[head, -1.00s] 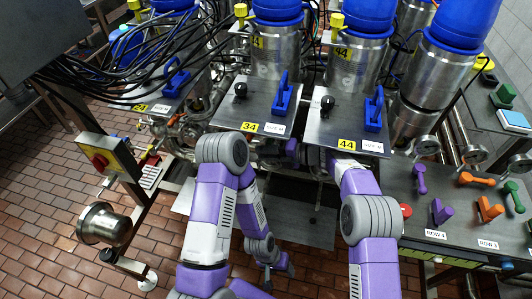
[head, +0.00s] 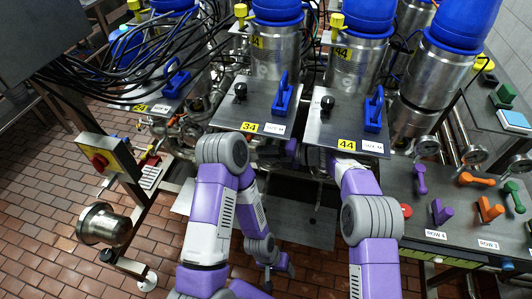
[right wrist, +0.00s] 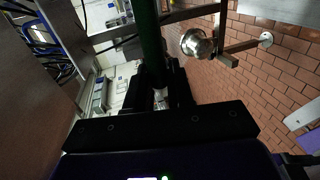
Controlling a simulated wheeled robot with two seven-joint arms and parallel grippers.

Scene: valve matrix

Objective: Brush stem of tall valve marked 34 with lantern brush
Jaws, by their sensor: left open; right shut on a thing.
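The tall steel valve marked 34 (head: 277,55) stands at the upper middle of the head view under a blue cap. Its plate (head: 225,118) with a yellow 34 tag is in front, with a blue handle and black knob. I cannot make out its stem. My right gripper (right wrist: 163,88) is shut on a dark green rod (right wrist: 150,35), seemingly the lantern brush, in the right wrist view; its bristles are not clear. In the head view my right gripper is hidden by the plates and arm. My left gripper (head: 279,271) is open and empty, low in front of the plates.
The tall valve marked 44 (head: 357,60) and its plate (head: 318,128) stand close on the right. Black cables (head: 110,75) hang at left. A steel cup (head: 100,222) sticks out at left. Open brick floor lies at lower left.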

